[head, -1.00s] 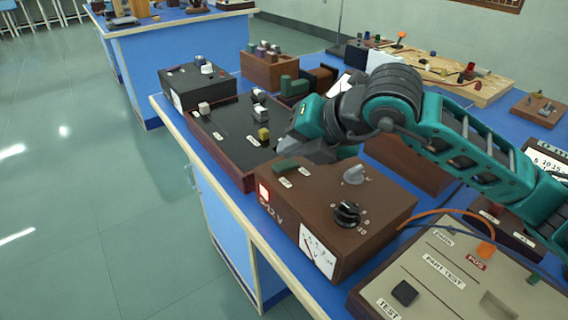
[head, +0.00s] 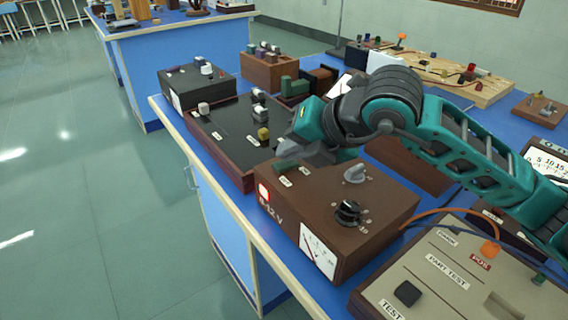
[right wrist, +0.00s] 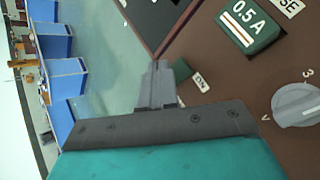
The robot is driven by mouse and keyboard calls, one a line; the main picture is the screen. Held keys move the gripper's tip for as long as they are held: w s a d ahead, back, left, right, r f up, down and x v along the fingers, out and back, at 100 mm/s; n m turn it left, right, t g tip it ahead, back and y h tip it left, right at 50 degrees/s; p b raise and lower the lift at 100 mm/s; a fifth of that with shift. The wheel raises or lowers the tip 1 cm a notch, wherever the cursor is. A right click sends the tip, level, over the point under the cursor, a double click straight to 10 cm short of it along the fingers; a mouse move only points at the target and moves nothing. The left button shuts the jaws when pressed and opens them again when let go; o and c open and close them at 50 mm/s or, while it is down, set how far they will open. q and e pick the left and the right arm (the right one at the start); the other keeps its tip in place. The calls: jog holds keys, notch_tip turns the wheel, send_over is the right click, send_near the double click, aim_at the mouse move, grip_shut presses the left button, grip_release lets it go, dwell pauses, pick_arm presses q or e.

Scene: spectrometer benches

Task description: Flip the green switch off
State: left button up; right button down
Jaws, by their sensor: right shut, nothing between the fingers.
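The green switch (head: 284,168) is on the top of a brown power supply box (head: 320,200), near its far left edge. My right gripper (head: 283,154) is shut and empty, with its grey fingers right over the switch and partly covering it. In the right wrist view, the shut fingers (right wrist: 158,68) are beside a small dark green piece (right wrist: 181,70), which looks like the switch, partly hidden behind them. I cannot tell whether they touch, or which way the switch is tipped. My left gripper is not in view.
The box also carries a grey knob (head: 355,174), a black knob (head: 348,212) and a meter (head: 318,250). A black-topped box (head: 225,130) stands just behind it. A beige tester (head: 440,275) is at the front right. The floor is open at left.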

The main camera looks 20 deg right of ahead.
aim_at(295, 163)
jog(key=shift+f, duration=0.25)
dwell(0.4)
jog(key=shift+r, duration=0.55)
jog(key=r+p, duration=0.2)
jog(key=r, duration=0.1)
jog(key=r+p, duration=0.1)
jog(key=shift+w+d+r, duration=0.15)
jog(key=shift+d+r, duration=0.15)
jog(key=shift+d, duration=0.05)
jog(key=shift+r, duration=0.2)
